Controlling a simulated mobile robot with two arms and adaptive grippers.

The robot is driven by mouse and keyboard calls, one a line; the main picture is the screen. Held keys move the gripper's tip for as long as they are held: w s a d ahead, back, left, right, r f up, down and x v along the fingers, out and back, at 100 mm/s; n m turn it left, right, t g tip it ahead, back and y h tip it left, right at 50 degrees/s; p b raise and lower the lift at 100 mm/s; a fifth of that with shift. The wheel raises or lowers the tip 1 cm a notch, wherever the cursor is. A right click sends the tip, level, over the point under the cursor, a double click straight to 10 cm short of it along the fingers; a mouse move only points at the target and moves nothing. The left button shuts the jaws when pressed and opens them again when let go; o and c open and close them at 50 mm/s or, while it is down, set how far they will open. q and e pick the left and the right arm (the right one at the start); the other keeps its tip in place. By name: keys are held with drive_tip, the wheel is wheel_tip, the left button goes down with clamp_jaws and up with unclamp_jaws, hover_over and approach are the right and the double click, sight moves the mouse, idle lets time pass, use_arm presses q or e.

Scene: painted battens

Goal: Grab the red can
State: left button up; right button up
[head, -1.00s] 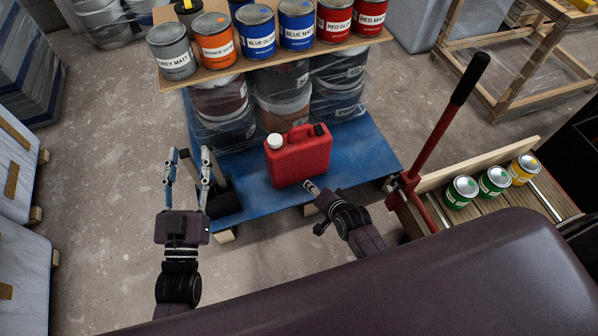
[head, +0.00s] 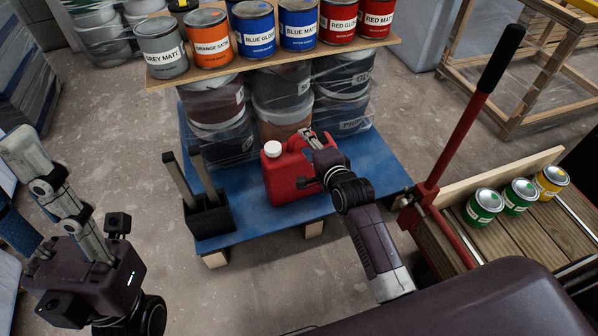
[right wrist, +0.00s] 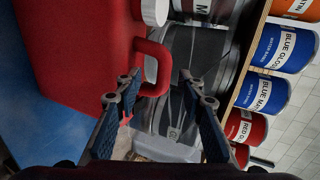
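The red can (head: 290,172) is a jerrycan with a white cap, standing upright on the blue pallet (head: 228,165). My right gripper (head: 306,136) is over its top, by the handle, in the head view. In the right wrist view the right gripper (right wrist: 163,85) is open, and the red handle (right wrist: 154,68) shows between and just beyond its fingertips. I cannot tell whether they touch. The forearm hides part of the can's right side. My left gripper (head: 12,180) is at the left edge, open and empty, far from the can.
A board (head: 225,66) with several labelled paint tins stands over wrapped buckets (head: 283,95) behind the can. A dark holder with two upright bars (head: 210,217) is left of it. A red lever with black grip (head: 462,135) rises at right, near small tins on slats (head: 425,245).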

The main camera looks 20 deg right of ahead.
sight(300, 139)
drive_tip(key=x, duration=0.1)
drive_tip(key=b+x, duration=0.2)
drive_tip(key=x, duration=0.1)
drive_tip(key=shift+a+r, duration=0.1)
drive_tip(key=shift+a, duration=0.15)
drive_tip(key=shift+w+b, duration=0.4)
drive_tip(key=shift+w, duration=0.1)
drive_tip(key=shift+c, duration=0.4)
clamp_jaws()
drive_tip(key=shift+w+r, duration=0.1)
drive_tip(key=shift+r, duration=0.2)
